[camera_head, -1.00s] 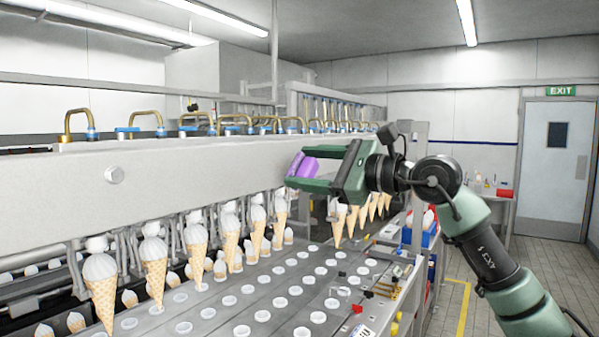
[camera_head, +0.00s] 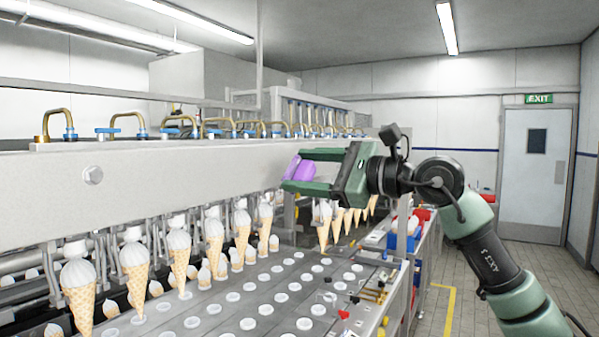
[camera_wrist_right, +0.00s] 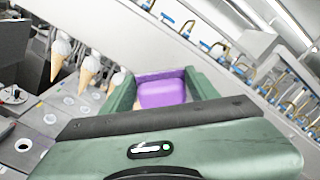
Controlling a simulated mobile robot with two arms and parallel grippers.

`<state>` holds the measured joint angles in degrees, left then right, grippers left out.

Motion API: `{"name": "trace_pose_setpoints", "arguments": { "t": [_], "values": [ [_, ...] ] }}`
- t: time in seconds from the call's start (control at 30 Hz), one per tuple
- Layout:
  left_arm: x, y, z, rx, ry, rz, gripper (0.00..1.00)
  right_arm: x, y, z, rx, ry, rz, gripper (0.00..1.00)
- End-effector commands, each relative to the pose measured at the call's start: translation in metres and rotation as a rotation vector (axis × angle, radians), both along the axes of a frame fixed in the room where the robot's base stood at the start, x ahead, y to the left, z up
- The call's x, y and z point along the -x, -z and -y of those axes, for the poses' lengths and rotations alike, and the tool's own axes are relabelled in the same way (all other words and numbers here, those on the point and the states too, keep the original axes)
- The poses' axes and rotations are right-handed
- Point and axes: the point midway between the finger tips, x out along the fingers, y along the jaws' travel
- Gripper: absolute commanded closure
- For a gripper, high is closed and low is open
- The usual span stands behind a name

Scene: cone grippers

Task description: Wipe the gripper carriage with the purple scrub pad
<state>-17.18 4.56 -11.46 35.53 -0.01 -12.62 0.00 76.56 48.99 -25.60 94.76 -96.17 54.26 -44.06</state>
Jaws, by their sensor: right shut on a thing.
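The purple scrub pad (camera_head: 301,169) is held between the fingers of my right gripper (camera_head: 298,170), which is shut on it. The pad also shows between the green fingers in the right wrist view (camera_wrist_right: 162,92). The gripper carriage (camera_head: 180,178) is the long pale beam crossing the left half of the head view, with a row of grippers and cones below it. The pad is at the carriage's front face near its right part; I cannot tell whether it touches. My left gripper is not in view.
Ice cream cones (camera_head: 134,262) hang in a row under the carriage. A grey conveyor plate (camera_head: 270,290) with round white-rimmed holes lies below. Brass handles and blue fittings (camera_head: 168,130) line the carriage top. A blue bin (camera_head: 402,240) stands right of the line. The floor at right (camera_head: 480,290) is clear.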

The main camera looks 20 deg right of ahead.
Motion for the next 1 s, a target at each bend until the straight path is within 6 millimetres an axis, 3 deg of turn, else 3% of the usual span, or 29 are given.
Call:
{"name": "trace_pose_setpoints", "arguments": {
  "t": [0.37, 1.0],
  "values": [
    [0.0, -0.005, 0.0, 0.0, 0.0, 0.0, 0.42, -0.006, -0.002, -0.005, -0.001, -0.001, 0.0, 0.73],
    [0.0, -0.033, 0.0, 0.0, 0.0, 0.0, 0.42, -0.052, -0.002, -0.042, -0.004, -0.003, 0.003, 0.73]
  ]
}}
